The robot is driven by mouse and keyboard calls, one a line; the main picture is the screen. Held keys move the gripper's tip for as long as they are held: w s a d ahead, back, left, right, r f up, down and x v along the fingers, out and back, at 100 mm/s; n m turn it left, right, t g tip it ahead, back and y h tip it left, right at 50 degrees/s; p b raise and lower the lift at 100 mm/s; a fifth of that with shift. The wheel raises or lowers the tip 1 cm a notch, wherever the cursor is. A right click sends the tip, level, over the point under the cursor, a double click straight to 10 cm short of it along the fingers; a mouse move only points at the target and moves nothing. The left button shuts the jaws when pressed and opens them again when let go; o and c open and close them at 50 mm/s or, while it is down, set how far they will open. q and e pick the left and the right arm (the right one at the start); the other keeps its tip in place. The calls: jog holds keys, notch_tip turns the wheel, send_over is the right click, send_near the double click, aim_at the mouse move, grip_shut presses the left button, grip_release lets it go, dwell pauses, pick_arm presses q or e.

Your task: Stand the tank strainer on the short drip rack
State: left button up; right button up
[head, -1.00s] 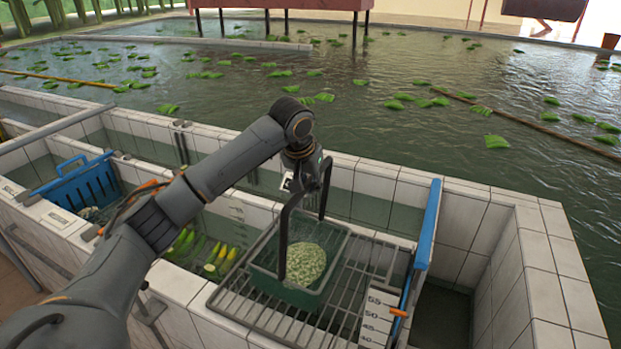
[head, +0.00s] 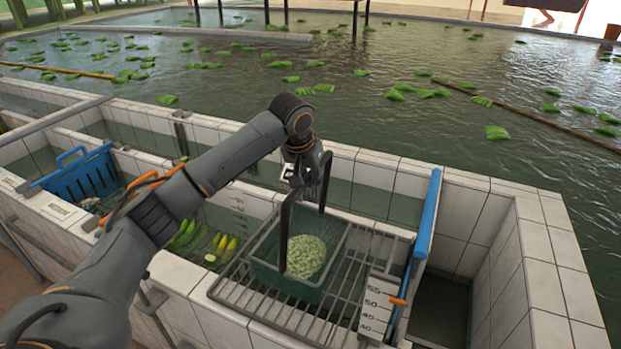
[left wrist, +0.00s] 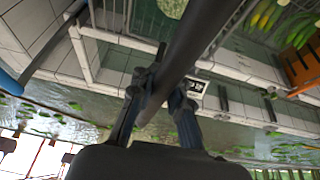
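The tank strainer is a dark green open tray (head: 272,275) with a tall black handle (head: 284,240) and a heap of pale green bits (head: 305,257) in it. It looks level over the left part of the metal-barred drip rack (head: 345,305); I cannot tell whether its underside touches the bars. My left gripper (head: 306,181) is at the top of the handle, above the tray. In the left wrist view the handle bar (left wrist: 192,50) runs between the fingers (left wrist: 160,92), which look shut on it. My right gripper is not in view.
A blue slotted basket (head: 80,182) hangs at the left in a tiled tank. Green and yellow fruit (head: 222,247) float left of the rack. A blue bar (head: 427,215) and a numbered scale plate (head: 376,303) stand at the rack's right. Tiled walls (head: 560,290) border the tanks.

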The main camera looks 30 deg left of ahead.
pick_arm(q)
jog(key=o, duration=0.6)
jog(key=shift+r, duration=0.1)
jog(key=shift+s, duration=0.1)
jog(key=v, duration=1.1)
jog(key=shift+r, duration=0.45)
